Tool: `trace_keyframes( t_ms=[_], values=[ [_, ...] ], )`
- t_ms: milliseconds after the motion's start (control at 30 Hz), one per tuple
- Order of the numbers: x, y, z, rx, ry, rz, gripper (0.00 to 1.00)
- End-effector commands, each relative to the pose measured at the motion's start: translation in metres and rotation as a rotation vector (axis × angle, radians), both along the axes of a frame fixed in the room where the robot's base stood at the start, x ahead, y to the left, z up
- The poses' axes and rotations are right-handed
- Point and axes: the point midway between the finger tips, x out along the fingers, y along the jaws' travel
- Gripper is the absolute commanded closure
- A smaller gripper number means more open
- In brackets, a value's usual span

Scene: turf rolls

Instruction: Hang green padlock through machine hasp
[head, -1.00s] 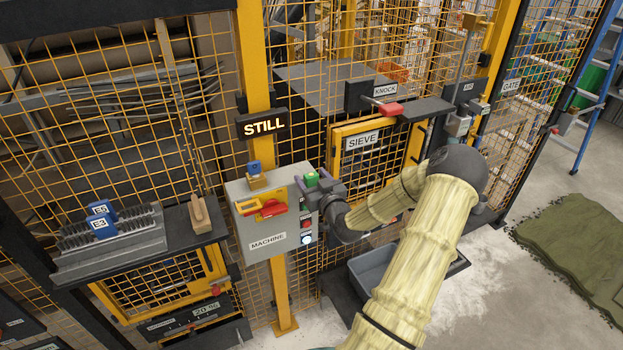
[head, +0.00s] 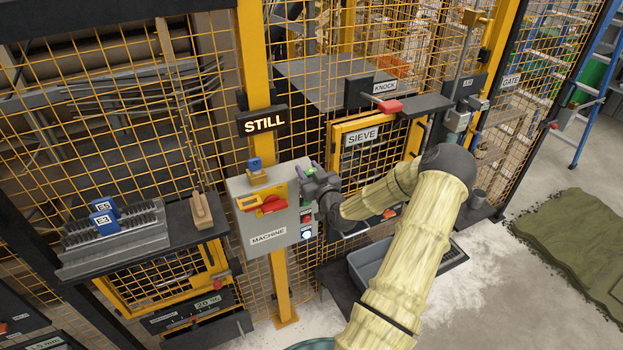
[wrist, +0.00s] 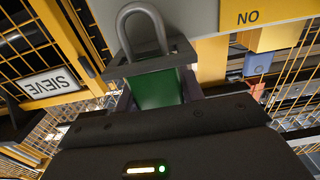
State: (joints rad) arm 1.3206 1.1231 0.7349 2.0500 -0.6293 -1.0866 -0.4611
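The green padlock (wrist: 156,90) is in my gripper (wrist: 153,97), with its grey shackle pointing up in the wrist view. A dark frame-like part crosses in front of the padlock there. In the head view my gripper (head: 306,178) is at the upper right edge of the grey machine box (head: 291,228), with the padlock mostly hidden. The box front carries a red handle (head: 271,205) with a yellow piece (head: 247,203) at its left. I cannot make out the hasp opening. The shackle appears apart from the handle.
A blue padlock (head: 255,163) sits on a yellow holder above the box. A yellow post (head: 257,60) and mesh fence stand behind. A black shelf with a rack (head: 115,240) is at left. A grey bin (head: 372,262) is below my arm.

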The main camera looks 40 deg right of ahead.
Motion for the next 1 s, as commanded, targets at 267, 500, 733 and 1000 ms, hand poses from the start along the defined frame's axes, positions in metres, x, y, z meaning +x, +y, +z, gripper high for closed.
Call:
trace_keyframes(
  t_ms=[267,500,733,1000],
  values=[
    [0.0,0.0,0.0,0.0,-0.001,0.0,0.87],
    [0.0,0.0,0.008,-0.002,-0.001,0.0,0.87],
    [0.0,-0.001,0.035,-0.006,-0.003,-0.001,0.87],
    [0.0,0.0,0.076,-0.005,-0.003,0.0,0.87]
  ],
)
